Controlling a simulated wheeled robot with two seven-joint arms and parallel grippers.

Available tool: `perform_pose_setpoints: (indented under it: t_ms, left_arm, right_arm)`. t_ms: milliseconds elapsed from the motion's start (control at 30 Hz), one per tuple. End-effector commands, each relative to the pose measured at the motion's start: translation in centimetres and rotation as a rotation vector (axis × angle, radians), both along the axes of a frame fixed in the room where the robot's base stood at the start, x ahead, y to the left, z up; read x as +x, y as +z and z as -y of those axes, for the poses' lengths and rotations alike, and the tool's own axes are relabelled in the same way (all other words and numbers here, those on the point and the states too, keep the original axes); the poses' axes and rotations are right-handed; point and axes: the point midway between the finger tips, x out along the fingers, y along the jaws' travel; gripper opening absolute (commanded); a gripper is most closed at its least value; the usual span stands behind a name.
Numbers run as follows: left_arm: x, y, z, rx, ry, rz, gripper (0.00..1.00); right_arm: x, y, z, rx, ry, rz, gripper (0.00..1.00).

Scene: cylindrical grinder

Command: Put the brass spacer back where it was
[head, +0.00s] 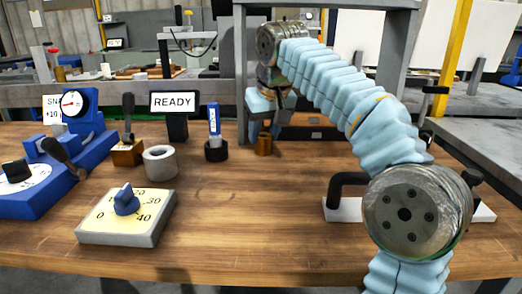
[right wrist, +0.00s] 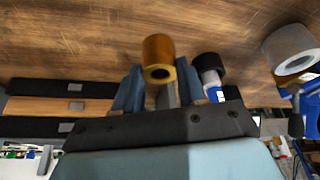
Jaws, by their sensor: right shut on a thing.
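The brass spacer (head: 264,146) is a small upright cylinder with a hole, near the back middle of the wooden bench. My right gripper (head: 267,130) reaches down on it from above and is shut on it. In the right wrist view the brass spacer (right wrist: 158,52) sits between the two blue-grey fingers of the right gripper (right wrist: 158,88), with its hole visible. I cannot tell whether its base touches the bench. My left gripper is not in view.
A black holder (head: 216,151) with a blue marker stands left of the spacer. A dial box (head: 127,215) sits in front. The bench's front middle (head: 255,215) is clear.

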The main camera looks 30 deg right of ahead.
Motion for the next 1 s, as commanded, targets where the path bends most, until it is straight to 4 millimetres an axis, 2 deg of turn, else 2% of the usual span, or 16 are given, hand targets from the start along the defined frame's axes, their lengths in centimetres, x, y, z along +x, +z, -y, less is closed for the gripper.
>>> perform_pose_setpoints:
  t_ms: [200,300,367,767,800,933,1000]
  left_arm:
    - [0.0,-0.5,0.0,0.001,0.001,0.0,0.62]
    - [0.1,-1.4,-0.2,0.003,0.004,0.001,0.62]
    - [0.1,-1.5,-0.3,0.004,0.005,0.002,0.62]
    - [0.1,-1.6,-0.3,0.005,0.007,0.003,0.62]
    - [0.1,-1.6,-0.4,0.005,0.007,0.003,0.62]
    - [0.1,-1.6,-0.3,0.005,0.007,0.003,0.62]
    - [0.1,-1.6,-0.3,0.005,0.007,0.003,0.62]
  right_arm:
    - [2.0,-2.5,0.3,-0.001,0.001,-0.001,0.0]
    - [1.7,-4.4,0.3,0.0,0.001,0.0,0.0]
    - [1.8,-5.0,0.3,-0.001,0.001,0.001,0.0]
    - [1.7,-5.4,0.3,-0.001,0.001,0.002,0.0]
    - [1.7,-5.4,0.3,-0.001,0.001,0.001,0.44]
    - [1.7,-5.4,0.3,-0.001,0.001,0.001,0.64]
    - [1.7,-5.4,0.3,-0.001,0.001,0.001,0.66]
